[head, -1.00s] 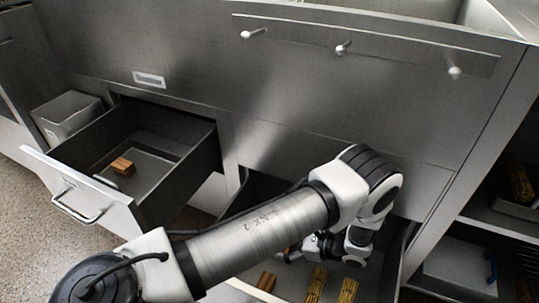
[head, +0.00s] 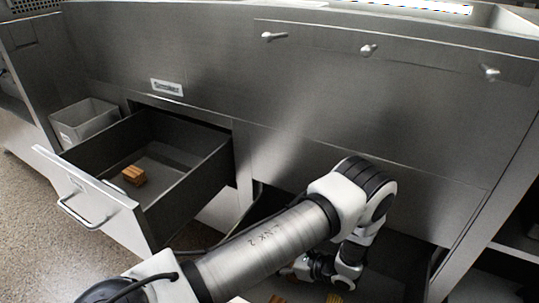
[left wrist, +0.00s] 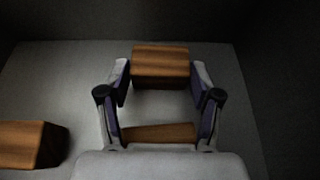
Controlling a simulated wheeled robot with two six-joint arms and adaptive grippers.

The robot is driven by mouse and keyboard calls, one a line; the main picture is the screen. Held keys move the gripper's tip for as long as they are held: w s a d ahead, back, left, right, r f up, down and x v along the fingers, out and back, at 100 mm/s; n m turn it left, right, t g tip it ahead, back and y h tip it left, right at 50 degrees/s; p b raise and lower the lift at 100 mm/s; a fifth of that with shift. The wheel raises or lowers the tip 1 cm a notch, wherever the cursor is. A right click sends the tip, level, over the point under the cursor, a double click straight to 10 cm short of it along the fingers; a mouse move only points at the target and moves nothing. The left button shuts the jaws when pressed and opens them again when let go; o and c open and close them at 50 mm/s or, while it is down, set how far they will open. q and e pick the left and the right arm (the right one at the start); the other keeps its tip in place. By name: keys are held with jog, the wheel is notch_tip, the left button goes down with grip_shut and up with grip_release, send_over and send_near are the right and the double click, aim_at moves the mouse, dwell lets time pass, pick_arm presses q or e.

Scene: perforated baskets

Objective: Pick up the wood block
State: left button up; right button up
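My left gripper (head: 318,268) reaches down into the lower right drawer, where my own arm hides most of the inside. In the left wrist view my left gripper (left wrist: 160,75) is open, its fingers on either side of a brown wood block (left wrist: 160,62). The block sits level with the fingertips, with little or no visible gap; I cannot tell if they touch it. A second wood piece (left wrist: 158,132) shows between the fingers closer to the palm. Another wood block (left wrist: 30,144) lies at the left edge. My right gripper is not in view.
An open drawer (head: 190,188) at the left holds another small wooden block (head: 134,176). A grey bin (head: 84,121) stands behind it. The cabinet front (head: 330,110) with knobs rises behind my arm. Dark drawer walls border the pale drawer floor (left wrist: 60,75).

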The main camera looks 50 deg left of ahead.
pick_arm(q)
jog(key=shift+c, duration=0.8)
jog(key=shift+r+p, duration=0.3)
jog(key=shift+r, duration=0.1)
notch_tip(320, 180, up, 17)
jog(key=p, duration=0.7)
jog(key=shift+p, duration=0.35)
